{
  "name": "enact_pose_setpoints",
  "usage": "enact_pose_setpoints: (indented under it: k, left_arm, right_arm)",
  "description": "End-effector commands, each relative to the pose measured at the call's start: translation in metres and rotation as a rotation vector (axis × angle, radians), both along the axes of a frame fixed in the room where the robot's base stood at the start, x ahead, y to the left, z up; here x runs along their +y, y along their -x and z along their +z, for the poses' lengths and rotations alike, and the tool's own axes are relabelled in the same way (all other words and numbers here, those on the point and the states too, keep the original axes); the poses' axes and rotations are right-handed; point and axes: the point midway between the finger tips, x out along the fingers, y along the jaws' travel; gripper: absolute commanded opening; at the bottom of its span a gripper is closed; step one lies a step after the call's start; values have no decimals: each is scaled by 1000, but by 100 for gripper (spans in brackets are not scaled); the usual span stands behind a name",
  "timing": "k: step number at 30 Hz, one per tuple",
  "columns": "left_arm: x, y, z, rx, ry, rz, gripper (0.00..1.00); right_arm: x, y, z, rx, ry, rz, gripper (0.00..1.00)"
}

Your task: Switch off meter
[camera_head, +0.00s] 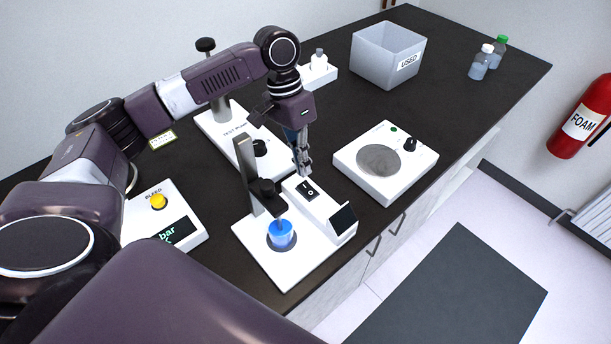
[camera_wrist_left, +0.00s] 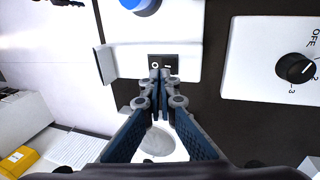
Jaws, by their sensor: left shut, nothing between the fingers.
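The meter (camera_head: 262,262) is a white unit near the bench's front edge. It has a black rocker switch (camera_head: 308,190) marked I and O, a small dark slanted screen (camera_head: 343,219) and a blue-capped item (camera_head: 281,234) on its base. My left gripper (camera_head: 305,172) is shut and empty, pointing down just above the switch. In the left wrist view the closed fingertips (camera_wrist_left: 160,76) overlap the lower edge of the switch (camera_wrist_left: 163,61). I cannot tell if they touch it, or which side is pressed. My right gripper is not in view.
A white stirrer-like unit with a round plate and knob (camera_head: 357,173) stands right of the meter. A bleed unit (camera_head: 184,244) with yellow button is left. The test rig (camera_head: 222,128) stands behind. A grey USED bin (camera_head: 370,63) and bottles (camera_head: 480,66) are farther back.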

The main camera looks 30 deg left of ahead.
Motion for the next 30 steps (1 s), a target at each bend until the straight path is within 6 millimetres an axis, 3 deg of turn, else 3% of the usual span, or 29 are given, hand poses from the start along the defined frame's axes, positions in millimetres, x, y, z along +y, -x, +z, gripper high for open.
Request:
enact_pose_setpoints:
  k: [6, 12, 30]
  left_arm:
    - [12, -5, 45, -3, 1, 2, 0]
    - [18, -6, 68, -1, 1, 0, 0]
    - [19, -6, 73, 1, 1, 0, 0]
  right_arm:
    - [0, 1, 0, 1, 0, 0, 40]
    - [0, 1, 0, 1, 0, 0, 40]
    - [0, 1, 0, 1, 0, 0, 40]
